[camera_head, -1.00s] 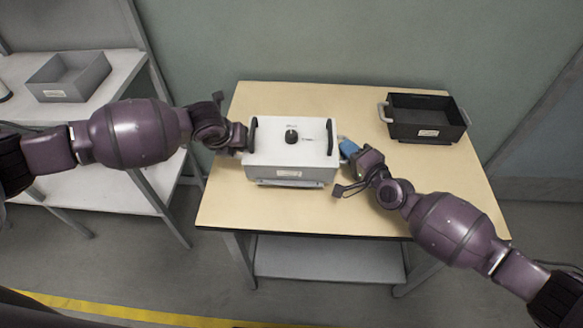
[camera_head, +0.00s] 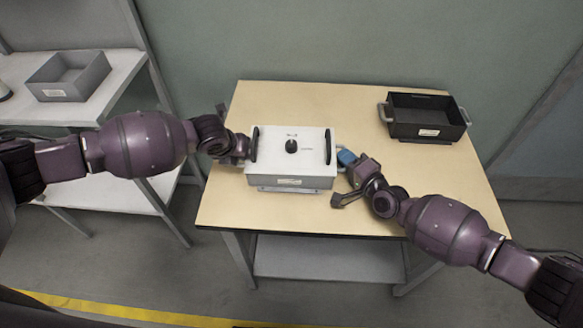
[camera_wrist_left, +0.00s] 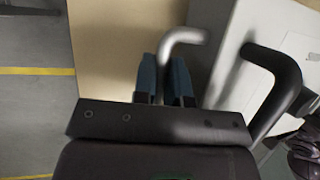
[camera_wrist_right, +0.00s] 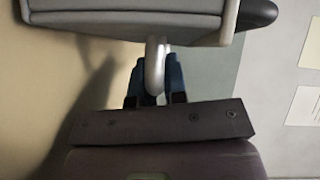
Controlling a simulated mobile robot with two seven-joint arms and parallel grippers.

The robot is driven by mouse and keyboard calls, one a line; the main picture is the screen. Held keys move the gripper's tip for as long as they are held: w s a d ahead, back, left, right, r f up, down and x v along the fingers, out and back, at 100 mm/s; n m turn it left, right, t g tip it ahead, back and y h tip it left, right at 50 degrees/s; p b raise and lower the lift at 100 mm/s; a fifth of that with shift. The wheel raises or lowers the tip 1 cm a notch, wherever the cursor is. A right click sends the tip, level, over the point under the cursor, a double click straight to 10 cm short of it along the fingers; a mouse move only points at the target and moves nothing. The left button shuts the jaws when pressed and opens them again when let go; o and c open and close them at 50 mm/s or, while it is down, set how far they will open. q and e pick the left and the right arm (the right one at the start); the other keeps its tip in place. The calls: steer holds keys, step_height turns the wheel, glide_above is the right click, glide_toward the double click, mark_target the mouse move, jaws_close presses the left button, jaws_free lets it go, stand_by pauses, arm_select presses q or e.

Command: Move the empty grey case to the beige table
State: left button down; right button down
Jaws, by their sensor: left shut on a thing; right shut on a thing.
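A pale grey, white-topped case (camera_head: 290,153) with a black knob and two black top handles is over the beige table (camera_head: 400,185); the pale case also shows in the left wrist view (camera_wrist_left: 228,75). My left gripper (camera_wrist_left: 168,80) is shut on the silver handle at its left side. My right gripper (camera_head: 347,158) is shut on the silver handle at its right; in the right wrist view the blue fingers (camera_wrist_right: 157,78) close around that handle. The case looks level. I cannot tell whether its underside touches the table. An open grey case (camera_head: 70,76) on the left table looks empty.
A black open crate (camera_head: 425,115) with side handles stands at the beige table's back right. A white table (camera_head: 90,110) with a lower shelf stands at the left. A wall is close behind. The beige table is clear between crate and front edge.

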arm_select(q)
steer(key=shift+d+f, duration=0.15)
arm_select(e)
steer(key=shift+a+f, duration=0.1)
steer(key=shift+a, duration=0.05)
arm_select(q)
steer(key=c, duration=1.6)
jaws_free()
steer(key=shift+f, duration=0.1)
arm_select(e)
steer(key=c, duration=1.6)
jaws_free()
steer(key=shift+f, duration=0.15)
arm_select(q)
steer(key=o, duration=0.4)
arm_select(e)
steer(key=o, duration=0.4)
arm_select(q)
steer(key=shift+o, duration=0.2)
arm_select(e)
steer(key=shift+o, duration=0.2)
arm_select(q)
steer(key=shift+o, duration=0.3)
